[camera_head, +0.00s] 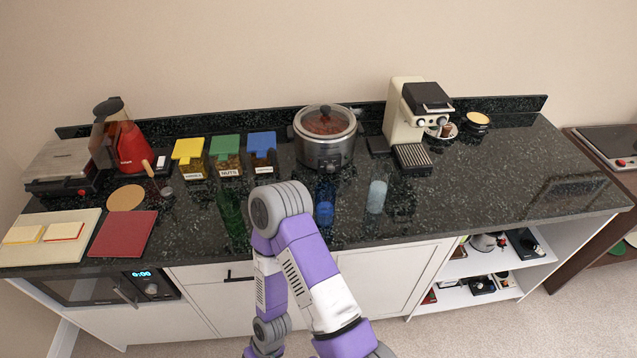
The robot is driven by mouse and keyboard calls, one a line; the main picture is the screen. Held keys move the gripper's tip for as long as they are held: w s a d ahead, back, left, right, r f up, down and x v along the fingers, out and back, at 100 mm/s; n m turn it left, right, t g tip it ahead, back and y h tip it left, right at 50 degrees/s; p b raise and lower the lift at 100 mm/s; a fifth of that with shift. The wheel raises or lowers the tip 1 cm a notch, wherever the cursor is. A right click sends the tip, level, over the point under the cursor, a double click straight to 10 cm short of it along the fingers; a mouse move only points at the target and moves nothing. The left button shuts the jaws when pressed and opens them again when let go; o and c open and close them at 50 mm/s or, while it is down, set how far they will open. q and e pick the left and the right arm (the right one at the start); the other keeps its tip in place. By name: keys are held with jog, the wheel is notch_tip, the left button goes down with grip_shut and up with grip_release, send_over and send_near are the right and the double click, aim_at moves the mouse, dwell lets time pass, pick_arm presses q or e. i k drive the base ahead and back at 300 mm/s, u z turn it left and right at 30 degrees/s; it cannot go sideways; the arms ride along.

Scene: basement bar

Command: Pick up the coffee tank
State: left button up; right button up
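No object in view is clearly marked as the coffee tank, so I cannot tell which one it is. A cream and black espresso machine (402,115) stands at the back right of the dark counter. A small dish with dark items (441,133) sits at its right front. A red appliance (131,146) with a dark, see-through upper part stands at the back left. One of my purple and white arms rises from the bottom centre, with its grey joint in front of the counter. Neither gripper shows, and I cannot see any finger.
Jars with yellow (188,149), green (225,146) and blue (262,143) lids line the back. A steel cooker (326,151) stands right of them.

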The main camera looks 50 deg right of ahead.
aim_at(381, 174)
jog(key=u, duration=0.15)
jog(key=k, duration=0.85)
jog(key=z, duration=1.15)
jog(key=i, duration=0.2)
jog(key=u, duration=0.05)
